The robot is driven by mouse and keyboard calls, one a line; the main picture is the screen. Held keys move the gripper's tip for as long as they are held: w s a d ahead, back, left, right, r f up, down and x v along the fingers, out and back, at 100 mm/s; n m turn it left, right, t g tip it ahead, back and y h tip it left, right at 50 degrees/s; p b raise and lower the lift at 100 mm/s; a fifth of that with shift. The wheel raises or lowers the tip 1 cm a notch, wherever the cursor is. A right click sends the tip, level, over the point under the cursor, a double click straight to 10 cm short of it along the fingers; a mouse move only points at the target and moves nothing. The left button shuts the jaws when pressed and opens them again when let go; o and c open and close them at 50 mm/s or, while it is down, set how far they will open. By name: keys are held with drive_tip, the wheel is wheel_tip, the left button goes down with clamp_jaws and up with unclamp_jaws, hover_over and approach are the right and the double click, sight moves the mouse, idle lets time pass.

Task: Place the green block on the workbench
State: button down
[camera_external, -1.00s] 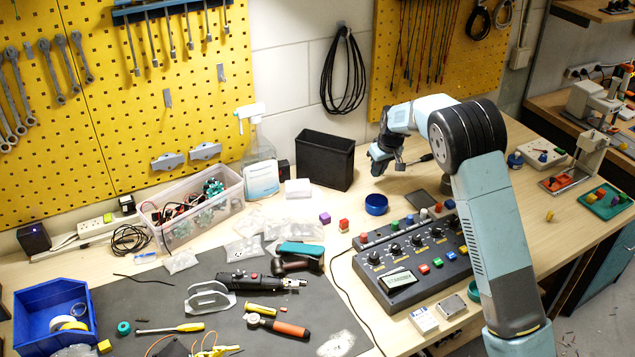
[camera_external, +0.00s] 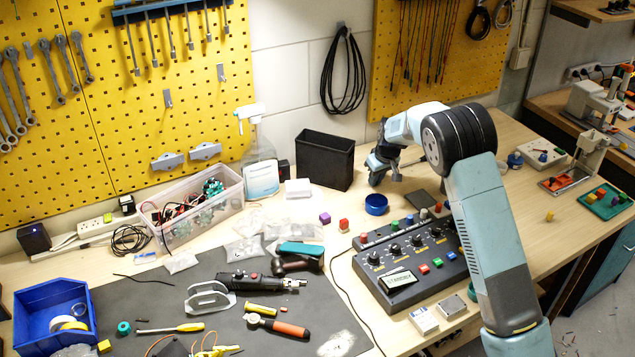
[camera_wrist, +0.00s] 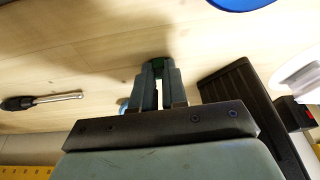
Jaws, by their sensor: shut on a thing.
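My gripper (camera_wrist: 158,82) is shut on the green block (camera_wrist: 157,64), which shows as a small dark green piece between the fingertips in the wrist view. The fingers and the finger housing hide most of the block. In the external view my gripper (camera_external: 382,172) is low over the back of the wooden workbench (camera_external: 352,208), to the right of the black bin. The block cannot be made out there, and I cannot tell whether it touches the bench top.
The black bin (camera_external: 325,160) stands left of my gripper, and a blue round dish (camera_external: 376,204) sits in front of it. A control box (camera_external: 412,262) with knobs stands further forward. A screwdriver (camera_wrist: 40,100) lies on bare wood in the wrist view.

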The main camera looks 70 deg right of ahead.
drive_tip(key=shift+a+f, duration=0.1)
drive_tip(key=shift+f, duration=0.25)
